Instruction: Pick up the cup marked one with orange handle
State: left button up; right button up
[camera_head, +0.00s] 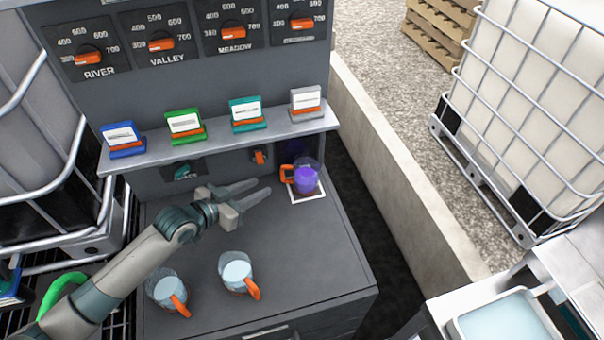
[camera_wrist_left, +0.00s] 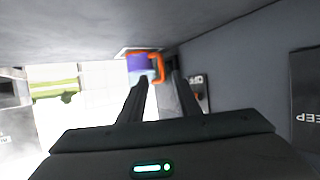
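A cup with purple contents (camera_head: 306,180) and an orange handle on its left stands on a white square at the right end of the dark counter. Two clear cups with pale blue contents and orange handles, one on the left (camera_head: 167,288) and one in the middle (camera_head: 237,270), stand nearer the front. I cannot read a mark on any cup. My left gripper (camera_head: 265,186) is open and empty, to the left of the purple cup and apart from it. In the left wrist view the purple cup (camera_wrist_left: 139,64) lies beyond the open fingertips (camera_wrist_left: 158,82). My right gripper is not in view.
A shelf (camera_head: 220,138) with several coloured card holders overhangs the counter's back. Above it is a panel (camera_head: 190,60) of orange dials. A low concrete wall (camera_head: 400,190) runs at the right. Caged white totes (camera_head: 540,80) stand on both sides. The counter's front right is clear.

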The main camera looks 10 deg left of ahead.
aim_at(299, 176)
pick_arm(q)
jog(key=shift+p+x, duration=0.4)
jog(key=shift+x, duration=1.5)
jog(key=shift+w+d+p, duration=0.25)
jog(key=shift+w+p, duration=0.15)
jog(key=shift+p, duration=0.05)
jog(key=p+x, duration=0.1)
jog(key=x, duration=0.2)
jog(key=shift+w+d+p, duration=0.1)
jog(key=shift+w+p, duration=0.15)
jog(key=shift+p, duration=0.1)
jog(key=shift+w+d+f, duration=0.15)
jog(key=shift+w+f, duration=0.1)
jog(key=shift+w, duration=0.05)
jog(key=shift+c, duration=0.5)
grip_shut()
